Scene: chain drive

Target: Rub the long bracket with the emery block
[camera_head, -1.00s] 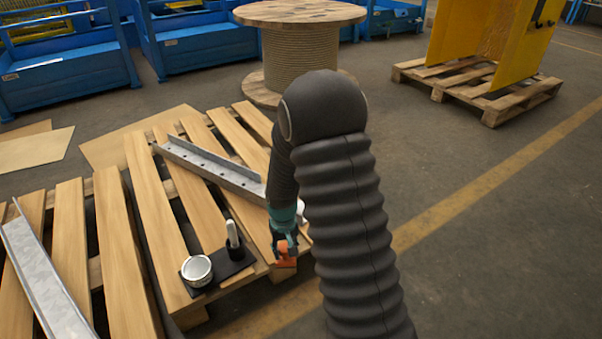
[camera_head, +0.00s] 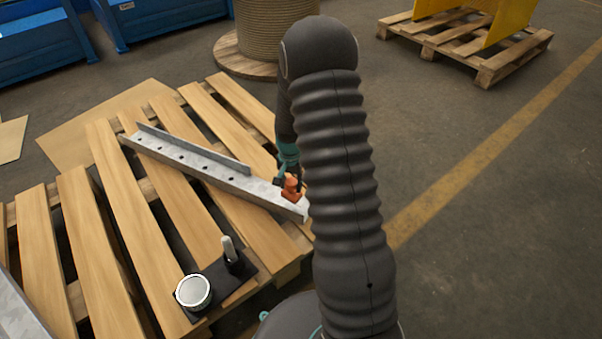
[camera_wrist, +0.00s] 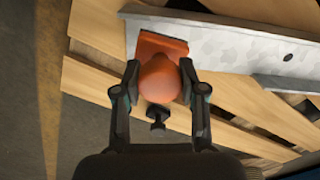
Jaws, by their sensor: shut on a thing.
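The long bracket (camera_head: 190,160) is a grey galvanized angle with a row of holes. It lies slantwise across the pallet slats in the head view, and one end shows in the wrist view (camera_wrist: 240,48). My gripper (camera_wrist: 158,88) is shut on the orange emery block (camera_wrist: 160,60) by its rounded knob. In the head view the emery block (camera_head: 291,190) is at the bracket's near right end, over its flat face. It looks to be on the face or just above it; I cannot tell if they touch. My arm hides part of that end.
Another metal profile (camera_head: 18,312) lies at lower left. A cable reel (camera_head: 262,42) stands behind.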

